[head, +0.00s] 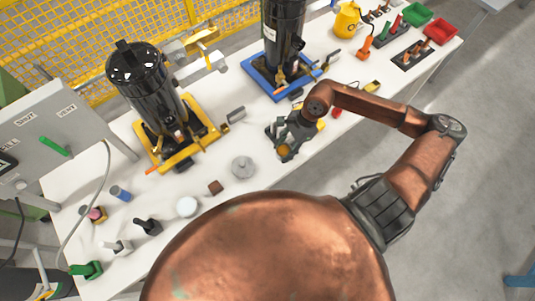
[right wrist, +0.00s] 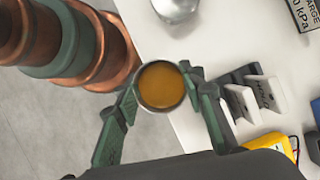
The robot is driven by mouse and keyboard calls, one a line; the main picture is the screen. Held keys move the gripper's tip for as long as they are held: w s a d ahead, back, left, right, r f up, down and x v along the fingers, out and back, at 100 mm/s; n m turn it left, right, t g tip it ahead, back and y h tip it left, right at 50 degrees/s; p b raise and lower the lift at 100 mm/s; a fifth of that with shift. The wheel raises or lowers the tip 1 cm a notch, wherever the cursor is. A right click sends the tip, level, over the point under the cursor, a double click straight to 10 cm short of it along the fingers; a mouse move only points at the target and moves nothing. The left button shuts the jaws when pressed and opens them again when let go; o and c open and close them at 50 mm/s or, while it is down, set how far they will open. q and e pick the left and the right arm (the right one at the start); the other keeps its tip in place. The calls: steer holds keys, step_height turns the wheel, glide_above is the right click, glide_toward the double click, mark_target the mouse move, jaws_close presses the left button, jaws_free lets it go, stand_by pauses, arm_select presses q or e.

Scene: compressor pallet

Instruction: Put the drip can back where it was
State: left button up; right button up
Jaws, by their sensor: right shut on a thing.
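The drip can (right wrist: 161,86) is a small round metal can with amber liquid inside, seen from above in the right wrist view. It also shows in the head view (head: 284,152), partly hidden by the fingers. My right gripper (right wrist: 163,95) is shut on the can, one green finger on each side of it. In the head view the right gripper (head: 288,146) is over the front part of the white table (head: 310,130). The can looks upright; I cannot tell whether its base touches the table. My left gripper does not show clearly in either view.
A black compressor on a yellow pallet (head: 205,133) stands left, another on a blue pallet (head: 262,82) at the back.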

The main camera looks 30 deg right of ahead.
steer(key=s+d+r+m+t+h, duration=0.1)
steer(key=s+d+m+t+h, duration=0.2)
steer(key=d+m, duration=0.4)
steer(key=shift+m+y, duration=0.6)
steer(key=shift+y, duration=0.1)
steer(key=w+a+f, duration=0.2)
steer(key=w, duration=0.1)
steer(key=w+a+f+b, duration=0.1)
steer(key=w+a+f, duration=0.2)
steer(key=w+a+f+b, duration=0.1)
steer(key=w+a+f, duration=0.1)
steer(key=w+f, duration=0.1)
steer(key=shift+w+a, duration=0.4)
steer(key=shift+x, duration=0.8)
steer(key=shift+d+x, duration=0.15)
steer(key=shift+x, duration=0.7)
steer(key=shift+d+x, duration=0.2)
steer(key=shift+x, duration=0.6)
steer(key=shift+s+a+f+b, duration=0.1)
steer(key=shift+s+f+b, duration=0.05)
steer(key=shift+f+b, duration=0.15)
steer(key=o, duration=1.3)
steer(key=shift+c, duration=0.2)
